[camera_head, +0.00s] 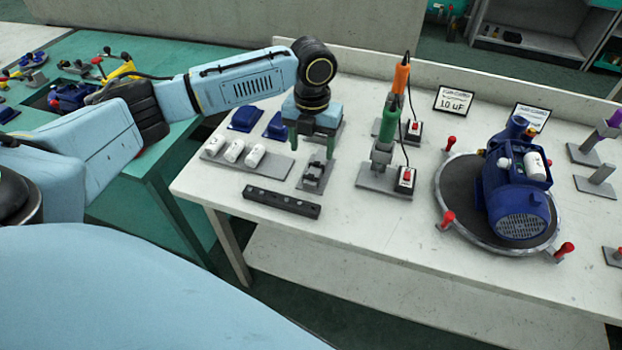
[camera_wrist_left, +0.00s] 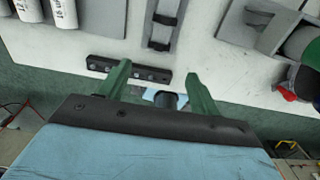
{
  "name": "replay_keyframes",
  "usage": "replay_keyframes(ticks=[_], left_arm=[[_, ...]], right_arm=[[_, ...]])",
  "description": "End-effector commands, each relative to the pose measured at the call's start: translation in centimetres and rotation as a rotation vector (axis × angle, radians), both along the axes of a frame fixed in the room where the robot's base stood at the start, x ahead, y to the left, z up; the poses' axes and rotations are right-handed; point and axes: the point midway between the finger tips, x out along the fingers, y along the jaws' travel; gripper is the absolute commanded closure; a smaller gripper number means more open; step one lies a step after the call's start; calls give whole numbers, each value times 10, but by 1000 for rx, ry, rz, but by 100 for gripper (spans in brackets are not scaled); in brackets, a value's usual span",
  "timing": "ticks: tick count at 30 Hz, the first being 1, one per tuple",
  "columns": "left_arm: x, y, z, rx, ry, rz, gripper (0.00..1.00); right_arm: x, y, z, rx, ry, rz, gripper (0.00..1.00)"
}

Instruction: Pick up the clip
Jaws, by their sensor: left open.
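A small dark grey piece that looks like the clip (camera_head: 314,172) sits on a grey plate on the white bench, in the middle of the head view. In the left wrist view the clip (camera_wrist_left: 164,22) shows at the top centre, beyond the fingertips. My left gripper (camera_head: 311,146) is open and empty, pointing down just above and behind the clip in the head view. In the left wrist view its two green fingers (camera_wrist_left: 157,72) are spread apart, with nothing between them. My right gripper is not in view.
A black bar with holes (camera_head: 281,201) lies near the bench's front edge. White cylinders (camera_head: 234,150) lie on a plate to the left. A blue pump (camera_head: 517,190) sits on a round turntable farther right.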

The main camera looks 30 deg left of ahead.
Motion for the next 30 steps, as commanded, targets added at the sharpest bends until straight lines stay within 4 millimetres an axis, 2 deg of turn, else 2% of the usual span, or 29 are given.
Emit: replay_keyframes(ticks=[1, 3, 11, 19, 23, 30], left_arm=[[0, 0, -12, 0, 3, 1, 36], [0, 0, -23, 0, 1, 2, 36], [0, 0, -44, -1, -1, 0, 36], [0, 3, -83, 0, -1, 1, 36], [0, 3, -92, 0, -1, 1, 36], [0, 3, -92, 0, -3, 1, 38]], right_arm=[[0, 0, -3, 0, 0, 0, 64], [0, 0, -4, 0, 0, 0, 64], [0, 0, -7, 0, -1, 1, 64], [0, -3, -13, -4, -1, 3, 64], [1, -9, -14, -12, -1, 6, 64], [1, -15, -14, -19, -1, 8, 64]])
